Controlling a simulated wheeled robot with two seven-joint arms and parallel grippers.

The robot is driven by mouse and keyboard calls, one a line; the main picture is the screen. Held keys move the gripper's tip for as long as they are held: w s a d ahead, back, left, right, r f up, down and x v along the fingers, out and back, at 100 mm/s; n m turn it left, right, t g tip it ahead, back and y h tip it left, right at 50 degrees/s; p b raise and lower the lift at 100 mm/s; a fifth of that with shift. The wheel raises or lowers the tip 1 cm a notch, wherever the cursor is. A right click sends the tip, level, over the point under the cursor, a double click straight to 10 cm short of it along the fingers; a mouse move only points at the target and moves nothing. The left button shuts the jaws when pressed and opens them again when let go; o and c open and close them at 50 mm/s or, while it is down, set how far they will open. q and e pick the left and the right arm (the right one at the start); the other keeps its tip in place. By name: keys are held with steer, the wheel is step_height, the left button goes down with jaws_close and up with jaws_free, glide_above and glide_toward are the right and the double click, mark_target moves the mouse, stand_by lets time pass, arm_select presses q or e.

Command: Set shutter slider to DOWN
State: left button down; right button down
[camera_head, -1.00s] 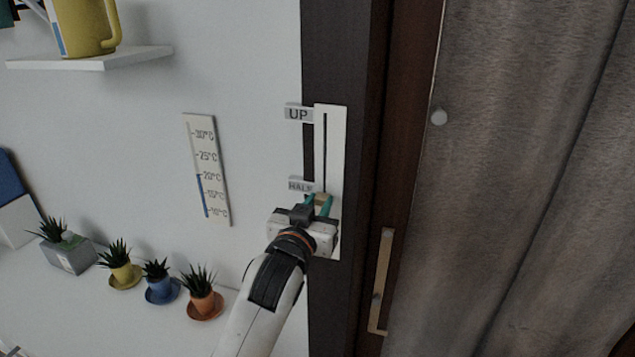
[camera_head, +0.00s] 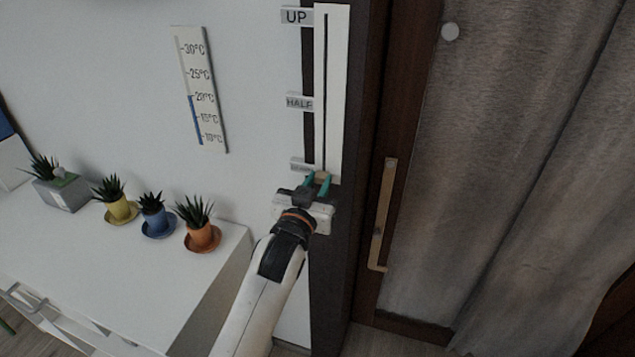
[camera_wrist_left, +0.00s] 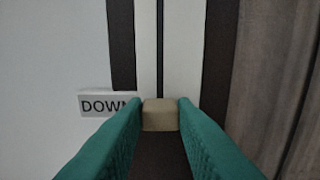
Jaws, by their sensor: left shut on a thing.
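The shutter slider is a white vertical plate (camera_head: 334,80) with a dark slot, fixed to the dark frame beside the curtain. Labels UP (camera_head: 297,17) and HALF (camera_head: 299,102) sit along its left side, with a lower label partly behind my gripper. In the left wrist view that label reads DOWN (camera_wrist_left: 106,103). My left gripper (camera_head: 318,181) is shut on the tan slider knob (camera_wrist_left: 160,115), its teal fingers on either side. The knob is at about the height of the DOWN label, at the slot's lower visible part. My right gripper is not in view.
A thermometer plate (camera_head: 201,90) hangs on the wall to the left. Several small potted plants, including an orange pot (camera_head: 202,238), stand on the white desk (camera_head: 180,290). A door handle (camera_head: 383,215) and a grey curtain (camera_head: 520,150) are to the right.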

arm_select(q)
steer(key=shift+f, duration=0.45)
steer(key=c, duration=1.5)
jaws_free()
steer(key=o, duration=0.3)
steer(key=shift+o, duration=0.2)
steer(key=shift+r, duration=0.15)
steer(key=b+v, duration=0.1)
steer(key=v, duration=1.1)
steer(key=shift+b, duration=0.35)
